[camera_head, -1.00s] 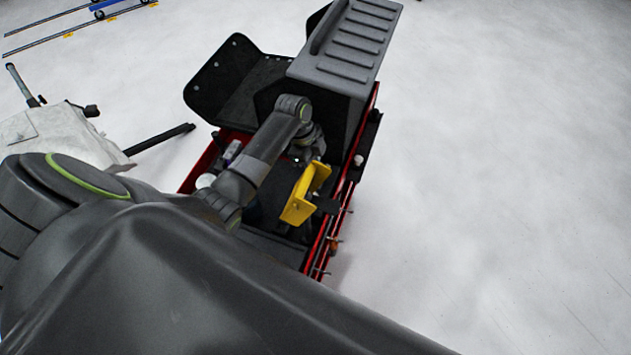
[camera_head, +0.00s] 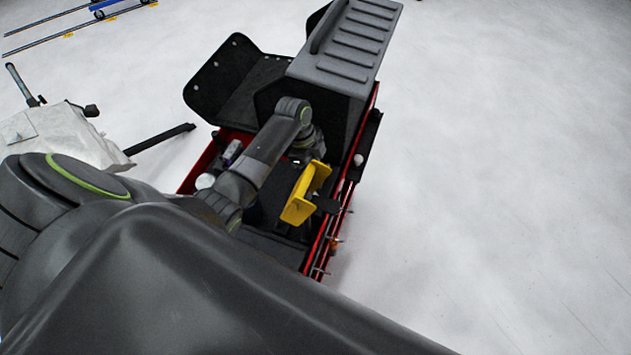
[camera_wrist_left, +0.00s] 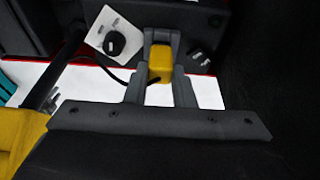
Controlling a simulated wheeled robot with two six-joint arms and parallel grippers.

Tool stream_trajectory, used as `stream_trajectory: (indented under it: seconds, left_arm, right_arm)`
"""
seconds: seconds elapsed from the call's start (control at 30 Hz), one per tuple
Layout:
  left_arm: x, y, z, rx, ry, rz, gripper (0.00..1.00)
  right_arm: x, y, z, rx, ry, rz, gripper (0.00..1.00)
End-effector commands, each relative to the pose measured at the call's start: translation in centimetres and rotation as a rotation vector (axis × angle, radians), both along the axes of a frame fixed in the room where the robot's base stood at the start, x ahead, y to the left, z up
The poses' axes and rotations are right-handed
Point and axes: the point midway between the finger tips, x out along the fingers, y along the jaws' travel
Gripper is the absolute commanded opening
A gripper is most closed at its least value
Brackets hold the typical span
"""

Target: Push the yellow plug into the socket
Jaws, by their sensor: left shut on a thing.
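In the left wrist view my left gripper (camera_wrist_left: 161,50) is shut on the yellow plug (camera_wrist_left: 160,66), which sits between its two grey fingers. The fingertips reach a black panel (camera_wrist_left: 190,17) at the top of that view. I cannot tell how far the plug is in, and the socket face is hidden behind the plug and fingers. In the head view my left arm reaches down into the red-framed cart (camera_head: 320,250); the gripper and plug cannot be made out there. My right gripper is not in view.
A white plate with a black knob (camera_wrist_left: 115,43) is just left of the plug. A yellow bracket (camera_head: 300,205) stands in the cart beside my arm. A grey ribbed cover (camera_head: 345,50) rises behind. The floor to the right is clear.

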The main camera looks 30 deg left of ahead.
Motion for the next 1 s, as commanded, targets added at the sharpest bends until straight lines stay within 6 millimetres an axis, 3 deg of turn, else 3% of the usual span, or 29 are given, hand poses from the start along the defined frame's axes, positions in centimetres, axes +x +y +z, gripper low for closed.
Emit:
stream_trajectory:
  seconds: [1.0]
  left_arm:
    - [-0.02,-0.01,-0.69,0.000,0.000,0.000,0.00]
  right_arm:
    - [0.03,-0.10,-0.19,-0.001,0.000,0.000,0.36]
